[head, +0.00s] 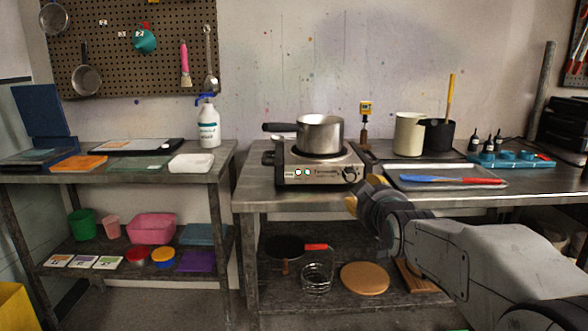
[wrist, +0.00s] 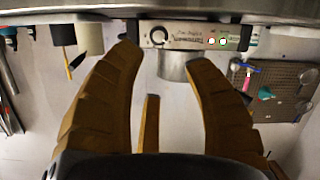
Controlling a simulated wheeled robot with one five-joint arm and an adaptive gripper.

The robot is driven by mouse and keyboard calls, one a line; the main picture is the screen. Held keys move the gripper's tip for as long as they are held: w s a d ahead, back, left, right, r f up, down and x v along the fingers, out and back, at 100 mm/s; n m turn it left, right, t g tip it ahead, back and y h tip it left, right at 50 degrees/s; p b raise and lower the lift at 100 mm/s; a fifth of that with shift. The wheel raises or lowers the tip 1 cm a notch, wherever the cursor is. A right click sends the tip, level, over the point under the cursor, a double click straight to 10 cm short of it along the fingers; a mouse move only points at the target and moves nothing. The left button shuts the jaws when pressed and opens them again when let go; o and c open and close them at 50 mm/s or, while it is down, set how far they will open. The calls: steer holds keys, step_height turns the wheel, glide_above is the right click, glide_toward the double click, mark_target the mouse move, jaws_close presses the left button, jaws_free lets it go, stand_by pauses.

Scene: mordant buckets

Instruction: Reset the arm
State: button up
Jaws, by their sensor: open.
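My arm (head: 490,255) reaches in from the lower right of the head view. My gripper (head: 362,192) is at the front edge of the right table, in front of the hot plate (head: 315,177). In the wrist view, which is upside down, the tan fingers of my gripper (wrist: 162,58) are spread apart with nothing between them. Beyond the fingertips are the hot plate (wrist: 192,37) and the steel pot (wrist: 172,66) on it. In the head view the pot (head: 322,133) stands upright on the burner, its handle pointing left.
A metal tray (head: 440,186) with a red-and-blue spatula (head: 452,180) lies right of the hot plate, near my arm. A white container (head: 409,134) and a black pot (head: 437,137) stand behind it. The right table (head: 285,201) has a lower shelf. A floor gap separates the tables.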

steer(key=s+r+m+g+p, duration=0.1)
steer(key=s+r+g+p, duration=0.2)
steer(key=s+p, duration=0.6)
steer(key=s+r+m+g+p, duration=0.1)
steer(key=s+r+g+p, duration=0.2)
steer(key=s, duration=1.2)
steer(key=s+r+m+g+p, duration=0.1)
steer(key=s+r+g+p, duration=0.2)
steer(key=s+p, duration=0.9)
steer(key=g+p, duration=0.2)
steer(key=shift+s+d+g+p, duration=0.2)
steer(key=shift+s+g+p, duration=0.1)
steer(key=shift+g, duration=0.1)
